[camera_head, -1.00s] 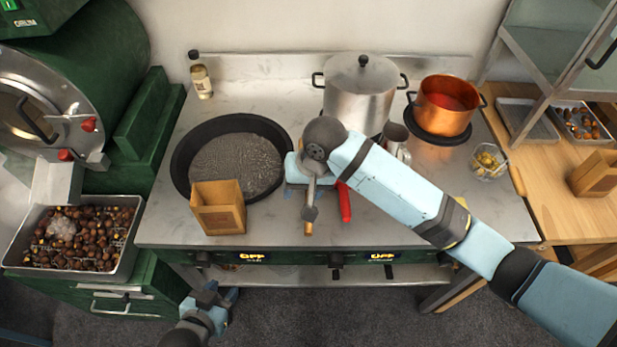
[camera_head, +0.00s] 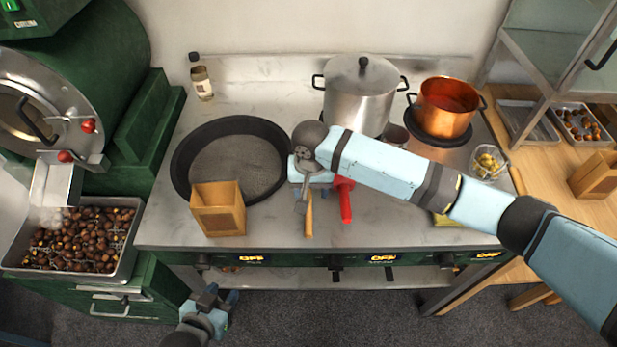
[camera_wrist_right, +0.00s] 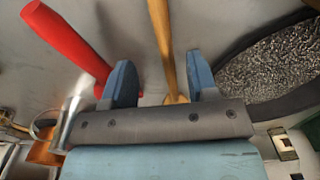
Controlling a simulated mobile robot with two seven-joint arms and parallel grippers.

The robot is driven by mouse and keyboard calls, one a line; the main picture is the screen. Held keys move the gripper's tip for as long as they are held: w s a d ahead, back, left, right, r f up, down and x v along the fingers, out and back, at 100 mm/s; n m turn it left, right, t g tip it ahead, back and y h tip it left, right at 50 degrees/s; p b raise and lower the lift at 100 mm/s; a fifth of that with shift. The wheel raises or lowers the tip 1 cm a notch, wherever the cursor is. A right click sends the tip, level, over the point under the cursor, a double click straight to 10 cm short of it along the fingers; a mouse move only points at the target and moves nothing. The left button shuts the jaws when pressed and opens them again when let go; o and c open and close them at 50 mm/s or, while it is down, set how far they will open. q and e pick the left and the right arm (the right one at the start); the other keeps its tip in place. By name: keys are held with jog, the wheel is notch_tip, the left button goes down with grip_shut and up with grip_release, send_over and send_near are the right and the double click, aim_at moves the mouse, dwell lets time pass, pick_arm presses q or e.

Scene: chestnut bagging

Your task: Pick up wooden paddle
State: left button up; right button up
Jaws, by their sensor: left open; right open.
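The wooden paddle's handle (camera_head: 309,216) sticks out toward the counter's front edge, just left of a red-handled tool (camera_head: 346,202). Its other end is hidden under my right gripper in the head view. In the right wrist view the wooden handle (camera_wrist_right: 163,40) runs between the two blue fingers of my right gripper (camera_wrist_right: 162,80), which is open with gaps to both sides. The red handle (camera_wrist_right: 66,38) lies outside the left finger. My left gripper (camera_head: 217,300) is open and empty, low in front of the counter.
A wide black pan (camera_head: 184,178) is left of my right gripper, with a wooden box (camera_head: 218,212) at its front. A steel pot (camera_head: 357,98) and a copper pot (camera_head: 444,110) stand behind. A chestnut tray (camera_head: 128,255) is at far left.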

jog(key=f, duration=0.5)
jog(key=shift+w+a, duration=0.1)
jog(key=shift+a, duration=0.15)
grip_shut()
